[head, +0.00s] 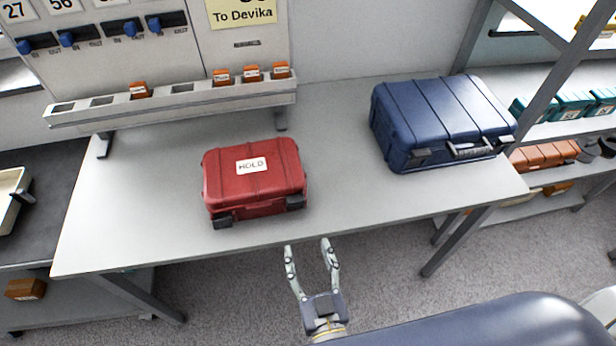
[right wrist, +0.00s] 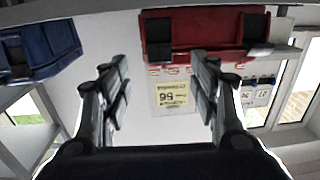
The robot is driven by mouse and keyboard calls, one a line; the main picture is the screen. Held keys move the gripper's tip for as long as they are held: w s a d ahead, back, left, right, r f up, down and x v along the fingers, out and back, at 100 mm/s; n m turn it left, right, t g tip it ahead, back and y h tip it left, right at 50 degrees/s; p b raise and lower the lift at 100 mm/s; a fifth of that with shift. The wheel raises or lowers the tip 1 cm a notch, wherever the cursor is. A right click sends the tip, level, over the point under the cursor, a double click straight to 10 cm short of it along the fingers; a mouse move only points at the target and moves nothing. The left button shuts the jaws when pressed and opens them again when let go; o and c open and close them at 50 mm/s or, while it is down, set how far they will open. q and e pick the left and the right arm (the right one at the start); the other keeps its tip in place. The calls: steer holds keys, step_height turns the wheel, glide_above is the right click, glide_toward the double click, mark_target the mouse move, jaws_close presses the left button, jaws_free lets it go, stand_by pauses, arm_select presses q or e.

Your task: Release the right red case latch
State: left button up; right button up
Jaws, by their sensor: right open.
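The red case (head: 250,183), with a "HOLD" label on top, sits closed on the grey table near its front edge. Two black latches are on its front: the right latch (head: 295,202) and the left latch (head: 222,222). My right gripper (head: 308,244) is open and empty, just off the table's front edge, pointing at the case's right front. In the right wrist view, which looks upside down, the red case (right wrist: 195,30) is ahead, with the right latch (right wrist: 158,40) at its left end, apart from the fingers. I cannot tell the latches' exact positions. My left gripper is out of view.
A blue case (head: 440,115) stands to the right on the table (head: 335,160). A rack (head: 180,103) with orange blocks stands behind the red case. Shelves with teal and orange boxes (head: 548,152) are at the far right. The table between the cases is clear.

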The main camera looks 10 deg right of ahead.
steer(key=p, duration=0.1)
glide_toward(295, 202)
steer(key=w+f, duration=0.1)
steer(key=w, duration=0.3)
steer(key=w+p, duration=0.1)
steer(key=w, duration=0.1)
steer(key=shift+w+a+f, duration=0.1)
steer(key=shift+w+f, duration=0.25)
steer(key=shift+w, duration=0.55)
steer(key=shift+c, duration=0.8)
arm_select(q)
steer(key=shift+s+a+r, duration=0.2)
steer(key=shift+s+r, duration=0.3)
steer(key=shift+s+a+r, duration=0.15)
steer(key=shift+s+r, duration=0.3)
arm_select(e)
steer(key=c, duration=0.9)
